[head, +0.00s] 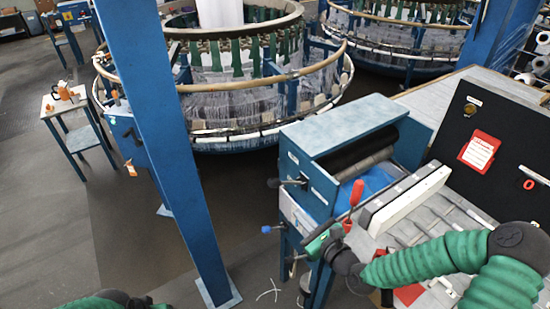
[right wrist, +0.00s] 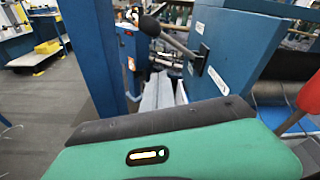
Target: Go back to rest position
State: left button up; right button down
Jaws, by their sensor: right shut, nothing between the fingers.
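My right gripper (head: 318,242) is green and dark, at the front of the blue machine (head: 345,130) in the head view. It is shut and holds nothing. My right arm, in a green sleeve, reaches in from the right over the grey machine bed. In the right wrist view the green gripper body (right wrist: 170,155) fills the bottom, and its fingertips cannot be made out. A red handle (head: 357,192) stands just above and right of the gripper. Only a green and black piece of my left arm shows at the bottom left edge; its gripper is out of sight.
A blue post (head: 165,130) rises left of the machine. Black-knobbed (head: 273,183) and blue-knobbed (head: 266,229) levers stick out from the machine's left side. Circular looms (head: 230,85) stand behind. A small table (head: 65,105) is at left. Dark floor between is mostly clear.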

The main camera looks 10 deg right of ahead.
jog(key=s+a+f+n+g+h, duration=0.25)
jog(key=s+f+n+g, duration=0.75)
jog(key=n, duration=0.8)
pick_arm(q)
jog(key=shift+a, duration=0.45)
pick_arm(e)
jog(key=s+d+r+n+g+h, duration=0.1)
jog(key=s+r+n+g+h, duration=0.1)
jog(key=s+r+n, duration=0.6)
jog(key=shift+s+d+n+g, duration=0.2)
jog(key=shift+s+n+g, duration=0.2)
jog(key=shift+s+n, duration=1.1)
pick_arm(q)
jog(key=shift+d, duration=0.25)
pick_arm(e)
jog(key=shift+w+d+f, duration=0.15)
jog(key=shift+w+d, duration=0.05)
jog(key=shift+d, duration=0.05)
